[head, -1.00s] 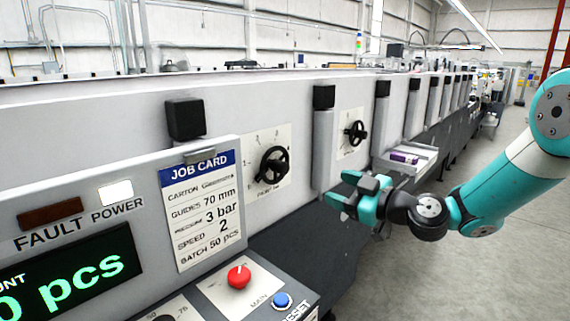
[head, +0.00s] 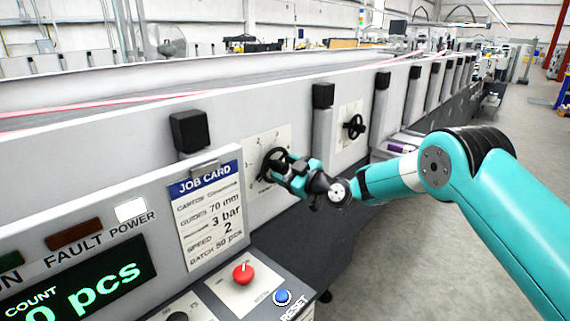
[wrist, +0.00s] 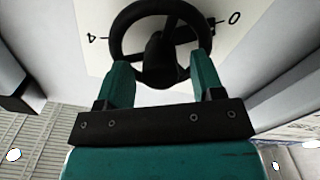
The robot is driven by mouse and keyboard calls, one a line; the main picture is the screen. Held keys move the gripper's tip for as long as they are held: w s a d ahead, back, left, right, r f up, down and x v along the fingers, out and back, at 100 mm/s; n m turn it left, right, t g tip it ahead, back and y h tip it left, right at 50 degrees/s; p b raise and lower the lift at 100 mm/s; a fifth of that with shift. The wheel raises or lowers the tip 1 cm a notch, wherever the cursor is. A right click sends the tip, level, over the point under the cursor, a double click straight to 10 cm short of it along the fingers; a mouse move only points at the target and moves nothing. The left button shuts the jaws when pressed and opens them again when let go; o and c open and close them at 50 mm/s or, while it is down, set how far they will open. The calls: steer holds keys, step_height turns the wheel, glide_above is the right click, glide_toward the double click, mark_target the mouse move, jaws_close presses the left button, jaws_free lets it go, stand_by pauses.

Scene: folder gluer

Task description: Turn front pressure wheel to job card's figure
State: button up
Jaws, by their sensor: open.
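The front pressure wheel, a black handwheel (head: 272,160), sits on a pale scale plate (head: 262,142) on the machine's side. It also shows in the wrist view (wrist: 158,14), where the figures 4 at left and 0 at right are readable. My gripper (head: 286,168) is at the wheel, with its open fingers (wrist: 160,75) on either side of the wheel's lower rim. I cannot tell whether the fingers touch the rim. The job card (head: 205,212) reads pressure 3 bar, guides 70 mm, speed 2 and batch 50 pcs. The wheel's pointer is not readable.
A second handwheel (head: 355,127) is farther along the machine, with a tray (head: 402,146) beyond it. Below the job card, the panel has a red knob (head: 242,274) and a blue reset button (head: 282,297).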

steer(key=shift+w+a, duration=0.15)
steer(key=shift+a, duration=0.05)
steer(key=c, duration=0.9)
steer(key=shift+f+b, duration=0.1)
steer(key=shift+b, duration=0.3)
